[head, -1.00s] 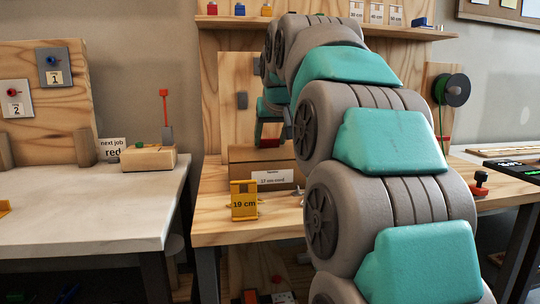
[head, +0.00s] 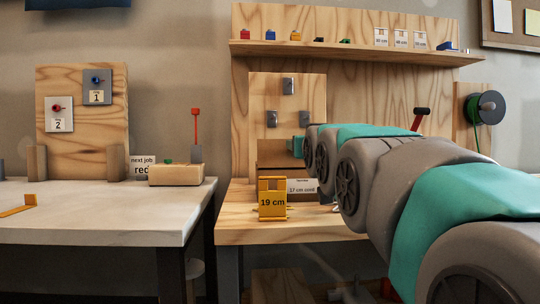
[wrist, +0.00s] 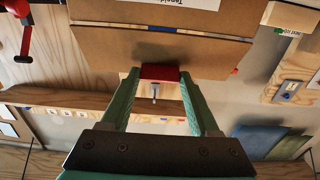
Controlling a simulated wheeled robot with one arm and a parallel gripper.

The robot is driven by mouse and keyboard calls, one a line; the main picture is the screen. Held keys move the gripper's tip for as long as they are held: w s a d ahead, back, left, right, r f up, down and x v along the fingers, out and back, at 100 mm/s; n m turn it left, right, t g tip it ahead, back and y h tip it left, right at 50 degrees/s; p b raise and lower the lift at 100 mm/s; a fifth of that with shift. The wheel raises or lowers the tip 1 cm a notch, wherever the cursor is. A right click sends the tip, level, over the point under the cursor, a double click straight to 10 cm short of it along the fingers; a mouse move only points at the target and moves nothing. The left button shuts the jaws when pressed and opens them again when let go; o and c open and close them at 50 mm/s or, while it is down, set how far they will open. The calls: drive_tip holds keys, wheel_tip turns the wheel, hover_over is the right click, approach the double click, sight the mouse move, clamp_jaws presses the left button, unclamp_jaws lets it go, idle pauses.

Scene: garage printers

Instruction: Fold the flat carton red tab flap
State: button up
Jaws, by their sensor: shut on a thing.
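The brown carton (wrist: 120,45) fills the top of the wrist view, with a white label (wrist: 170,3). Its red tab (wrist: 160,73) sits between the teal fingers of my gripper (wrist: 160,76), which is shut on it. In the head view, the carton (head: 276,152) stands on the wooden bench behind a yellow block marked 19 cm (head: 272,203). A label reading "17 cm used" (head: 303,187) is on its front. My arm comes in from the right and hides the carton's right side; the fingertips and tab are hidden there.
A shelf (head: 350,52) with small coloured pieces runs above. A spool (head: 487,107) hangs at the right. The pale table (head: 90,215) at the left holds a wooden block (head: 176,174) and a "next job red" card (head: 142,166). A gap separates the two tables.

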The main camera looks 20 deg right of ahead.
drive_tip(key=shift+s+f+t, duration=0.15)
drive_tip(key=shift+t, duration=0.15)
idle(0.4)
drive_tip(key=o, duration=1.4)
drive_tip(key=shift+s, duration=0.1)
drive_tip(key=shift+v, duration=3.85)
drive_tip(key=shift+a, duration=0.1)
